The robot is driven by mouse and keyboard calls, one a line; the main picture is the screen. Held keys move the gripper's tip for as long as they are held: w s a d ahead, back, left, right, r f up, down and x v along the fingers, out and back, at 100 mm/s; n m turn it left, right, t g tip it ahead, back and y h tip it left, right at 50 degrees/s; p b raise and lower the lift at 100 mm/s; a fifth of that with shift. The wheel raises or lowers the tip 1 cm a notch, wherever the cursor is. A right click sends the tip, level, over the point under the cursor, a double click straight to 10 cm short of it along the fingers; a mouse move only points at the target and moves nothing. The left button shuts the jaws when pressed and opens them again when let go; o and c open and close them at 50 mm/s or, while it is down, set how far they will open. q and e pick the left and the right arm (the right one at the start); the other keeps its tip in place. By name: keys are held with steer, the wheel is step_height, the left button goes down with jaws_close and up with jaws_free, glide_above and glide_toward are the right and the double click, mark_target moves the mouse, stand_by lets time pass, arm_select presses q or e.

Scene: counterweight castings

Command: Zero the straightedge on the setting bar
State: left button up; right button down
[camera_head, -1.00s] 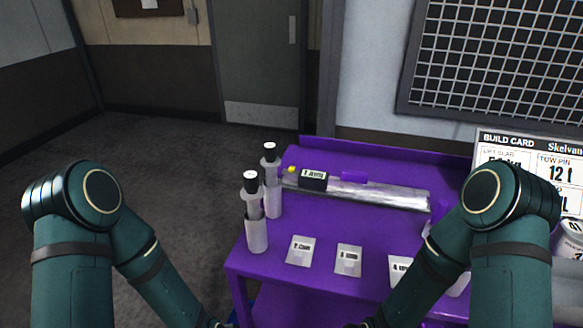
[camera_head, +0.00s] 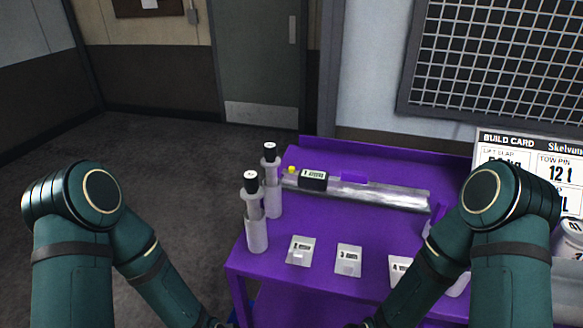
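A long silver metal bar (camera_head: 385,196) lies along the back of the purple cart top (camera_head: 345,226). A small black block with a white label (camera_head: 313,180) sits at its left part, and a yellow knob (camera_head: 291,170) shows at the left end. A purple piece (camera_head: 354,177) stands just behind the bar. I cannot tell from this view which part is the straightedge and which the setting bar. My two arms come in from the left and right. Both grippers are below the bottom edge of the picture and out of sight.
Several labelled cards (camera_head: 300,250) lie along the front edge. A build card (camera_head: 535,160) stands at the right, partly behind my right arm. The cart's middle is clear.

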arm_select(q)
jaws_close()
stand_by(1.2)
